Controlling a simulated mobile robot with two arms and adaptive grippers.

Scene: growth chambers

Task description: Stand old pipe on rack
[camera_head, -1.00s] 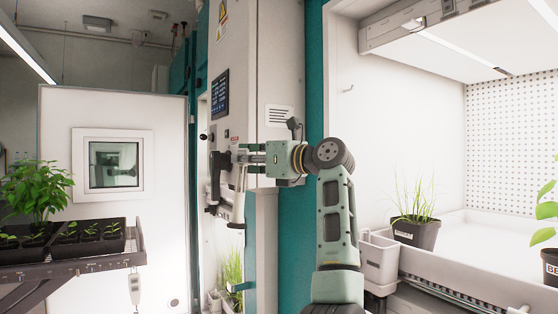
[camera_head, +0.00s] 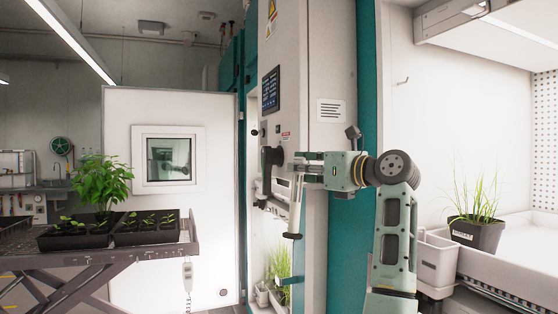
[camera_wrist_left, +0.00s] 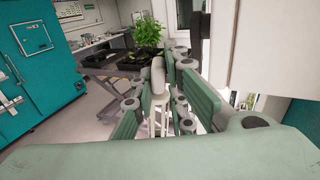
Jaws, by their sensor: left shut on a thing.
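My left gripper (camera_head: 300,166) is in front of the tall cabinet's side, shut on a thin pale pipe (camera_head: 296,205). The pipe hangs down nearly upright from the fingers, slightly tilted, with a dark lower end. In the left wrist view, a pale rounded piece (camera_wrist_left: 158,78), seemingly the pipe's upper end, sits between the green fingers of the same gripper (camera_wrist_left: 165,100). A dark fitting (camera_head: 270,158) on the cabinet is just left of the fingers; I cannot tell if they touch. I cannot pick out the rack for certain. My right gripper is not in view.
The tall cabinet (camera_head: 325,75) stands close to my left arm. A trolley (camera_head: 95,258) with several potted plants is at left, before a white door panel (camera_head: 190,235). At right, a growth chamber shelf (camera_head: 530,250) holds a grass pot (camera_head: 476,233). Floor shows beside the trolley.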

